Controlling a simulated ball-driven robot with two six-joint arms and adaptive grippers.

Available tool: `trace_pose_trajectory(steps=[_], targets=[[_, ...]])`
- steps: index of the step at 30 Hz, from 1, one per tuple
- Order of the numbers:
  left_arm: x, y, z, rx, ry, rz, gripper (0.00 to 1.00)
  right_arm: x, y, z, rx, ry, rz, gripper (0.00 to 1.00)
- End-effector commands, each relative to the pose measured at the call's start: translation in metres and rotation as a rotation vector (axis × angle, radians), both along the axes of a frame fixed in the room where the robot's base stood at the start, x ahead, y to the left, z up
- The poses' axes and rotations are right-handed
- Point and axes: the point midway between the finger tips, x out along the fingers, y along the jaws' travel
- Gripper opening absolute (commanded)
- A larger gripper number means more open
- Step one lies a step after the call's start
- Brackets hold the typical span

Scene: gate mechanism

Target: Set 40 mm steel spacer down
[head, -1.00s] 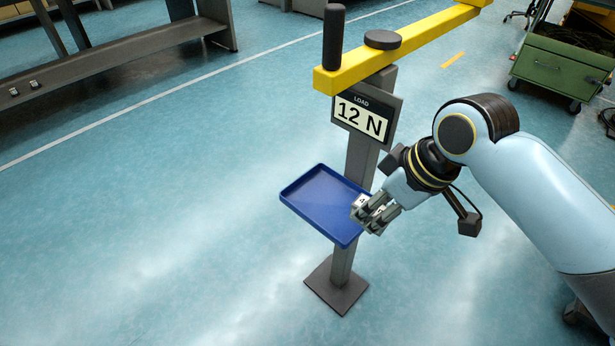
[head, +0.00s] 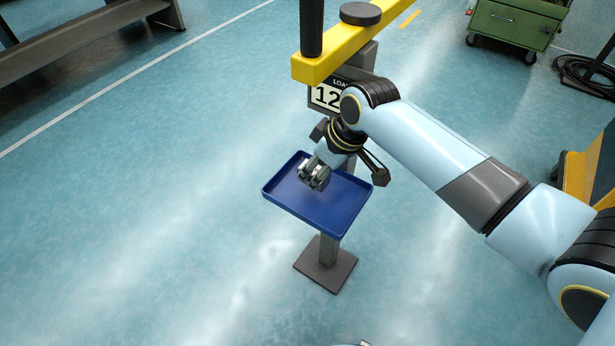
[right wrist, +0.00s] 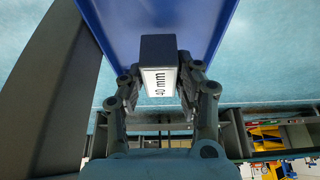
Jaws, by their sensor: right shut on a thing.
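The 40 mm steel spacer (right wrist: 158,65) is a dark block with a white label reading "40 mm" in the right wrist view. My right gripper (right wrist: 158,88) is shut on it, one finger on each side. In the head view my right gripper (head: 314,176) is over the blue tray (head: 340,221), and the spacer is hard to make out between the fingers. The tray also shows behind the spacer in the right wrist view (right wrist: 110,25). I cannot tell whether the spacer touches the tray. My left gripper is not in view.
The tray is on a grey post with a floor plate (head: 325,265). A yellow beam (head: 345,52) with a dark upright handle (head: 311,28) crosses above, behind my right gripper. The load sign (head: 325,96) is partly hidden by my arm. The rest of the tray looks empty.

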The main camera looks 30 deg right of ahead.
Motion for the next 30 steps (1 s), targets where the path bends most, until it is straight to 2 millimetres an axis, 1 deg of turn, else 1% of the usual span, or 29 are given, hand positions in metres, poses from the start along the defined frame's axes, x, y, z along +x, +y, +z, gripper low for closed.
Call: trace_pose_trajectory(steps=[1,3,6,8,15,16,26,27,30], targets=[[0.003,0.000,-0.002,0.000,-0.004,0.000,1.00,0.010,0.004,0.000,0.002,-0.004,-0.001,0.00],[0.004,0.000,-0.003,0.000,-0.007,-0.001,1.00,0.017,0.006,0.000,0.001,-0.004,0.000,0.00],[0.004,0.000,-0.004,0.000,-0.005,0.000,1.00,0.022,0.009,0.000,0.000,-0.003,0.000,0.00],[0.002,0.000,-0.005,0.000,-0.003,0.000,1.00,0.022,0.009,-0.002,0.000,-0.002,0.000,0.00],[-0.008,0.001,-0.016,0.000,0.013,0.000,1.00,0.021,0.009,-0.033,0.000,-0.001,0.000,0.00],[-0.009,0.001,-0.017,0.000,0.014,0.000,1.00,0.022,0.009,-0.035,0.000,-0.001,0.000,0.00],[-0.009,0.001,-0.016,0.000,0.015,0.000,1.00,0.022,0.009,-0.036,0.000,-0.002,0.000,0.00],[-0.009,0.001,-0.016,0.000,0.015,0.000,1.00,0.020,0.009,-0.037,0.000,0.001,0.000,0.37],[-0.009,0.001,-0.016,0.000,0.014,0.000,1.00,0.020,0.009,-0.037,0.000,0.001,0.000,0.50]])
